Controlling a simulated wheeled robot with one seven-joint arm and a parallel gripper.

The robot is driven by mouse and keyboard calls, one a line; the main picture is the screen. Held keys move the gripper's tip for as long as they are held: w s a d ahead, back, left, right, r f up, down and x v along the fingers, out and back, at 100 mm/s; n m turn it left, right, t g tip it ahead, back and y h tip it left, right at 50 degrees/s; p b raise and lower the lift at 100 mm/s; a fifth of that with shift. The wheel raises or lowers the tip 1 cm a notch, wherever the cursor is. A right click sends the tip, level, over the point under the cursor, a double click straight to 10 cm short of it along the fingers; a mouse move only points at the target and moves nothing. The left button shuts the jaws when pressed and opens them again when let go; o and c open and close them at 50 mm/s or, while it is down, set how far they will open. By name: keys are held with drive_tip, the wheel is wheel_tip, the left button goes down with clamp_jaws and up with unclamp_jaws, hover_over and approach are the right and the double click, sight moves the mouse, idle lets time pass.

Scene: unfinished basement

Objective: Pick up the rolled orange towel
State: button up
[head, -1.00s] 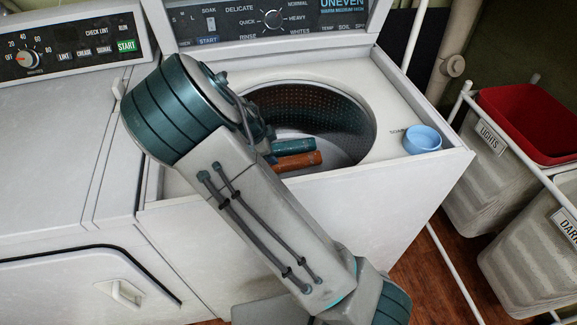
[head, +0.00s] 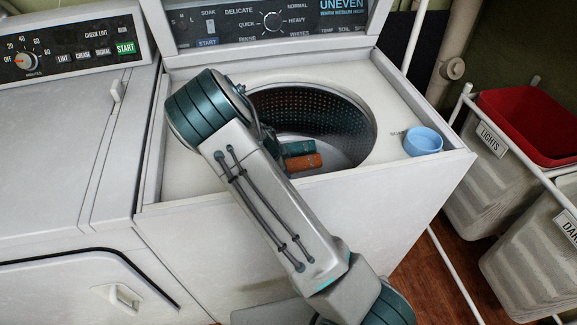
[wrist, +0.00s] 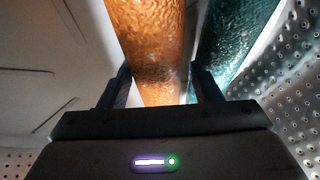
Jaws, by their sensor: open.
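The rolled orange towel (head: 304,162) lies inside the washer drum, partly hidden behind my arm in the head view. A rolled teal towel (head: 297,148) lies right beside it. In the wrist view the orange towel (wrist: 152,50) runs up from between the two fingers of my gripper (wrist: 160,85). The fingers are open, one on each side of the orange roll, with the right finger at the gap beside the teal towel (wrist: 232,45). I cannot tell whether either finger touches a towel.
The washer drum's perforated wall (head: 335,115) surrounds the towels closely, and shows at the right of the wrist view (wrist: 300,75). A blue cup (head: 423,141) stands on the washer's top right. Hampers, one with a red bin (head: 530,125), stand to the right.

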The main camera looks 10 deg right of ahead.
drive_tip(key=c, duration=0.7)
drive_tip(key=shift+r, duration=0.1)
